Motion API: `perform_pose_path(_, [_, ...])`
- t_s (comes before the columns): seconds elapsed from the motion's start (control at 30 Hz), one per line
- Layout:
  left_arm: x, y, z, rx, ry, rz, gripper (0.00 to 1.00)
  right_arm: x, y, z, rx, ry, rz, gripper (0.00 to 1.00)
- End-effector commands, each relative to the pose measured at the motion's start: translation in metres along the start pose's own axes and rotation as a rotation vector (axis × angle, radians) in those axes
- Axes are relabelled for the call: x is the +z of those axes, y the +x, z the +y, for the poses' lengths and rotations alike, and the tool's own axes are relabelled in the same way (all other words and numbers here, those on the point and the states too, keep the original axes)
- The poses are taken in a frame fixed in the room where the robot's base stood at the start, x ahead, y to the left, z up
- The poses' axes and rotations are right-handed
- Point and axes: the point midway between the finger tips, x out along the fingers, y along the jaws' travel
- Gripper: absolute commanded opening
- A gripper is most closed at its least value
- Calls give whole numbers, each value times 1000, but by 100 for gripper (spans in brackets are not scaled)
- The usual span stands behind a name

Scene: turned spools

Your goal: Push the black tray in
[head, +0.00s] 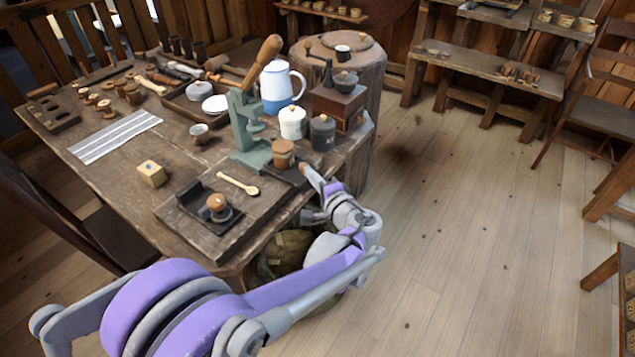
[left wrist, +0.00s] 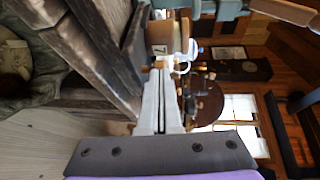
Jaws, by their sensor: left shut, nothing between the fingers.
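The black tray (head: 292,175) is a flat dark piece at the table's near right edge, beside the foot of the green press (head: 252,155). A wooden, jar-like piece (head: 283,153) stands on or just behind it; it also shows in the left wrist view (left wrist: 158,38), just beyond my fingertips. My left gripper (head: 308,171) is shut and empty, with its fingertips at the tray's outer end. I cannot tell whether they touch it. In the left wrist view the closed fingers (left wrist: 158,72) lie side by side. My right gripper is not in view.
A white lidded pot (head: 292,122), a dark pot (head: 322,132) and a wooden box (head: 338,106) stand close behind. A wooden spoon (head: 238,183) and another dark tray (head: 188,208) with a round-topped piece (head: 217,203) lie to the left.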

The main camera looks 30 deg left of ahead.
Motion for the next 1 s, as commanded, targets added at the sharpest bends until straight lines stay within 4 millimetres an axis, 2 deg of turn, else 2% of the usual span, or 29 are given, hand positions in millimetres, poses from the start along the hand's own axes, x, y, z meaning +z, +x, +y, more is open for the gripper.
perform_pose_path(0.37, [1,3,-1,0,0,-1,0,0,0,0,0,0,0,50])
perform_pose_path(0.47, [8,16,-3,-1,0,-4,0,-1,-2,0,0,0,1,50])
perform_pose_path(0.73, [37,73,-11,-1,-1,-4,0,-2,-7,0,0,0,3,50])
perform_pose_path(0.83, [43,84,-13,0,-1,-2,0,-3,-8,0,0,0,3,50])
perform_pose_path(1.0, [46,90,-14,-1,0,-2,0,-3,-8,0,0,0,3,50])
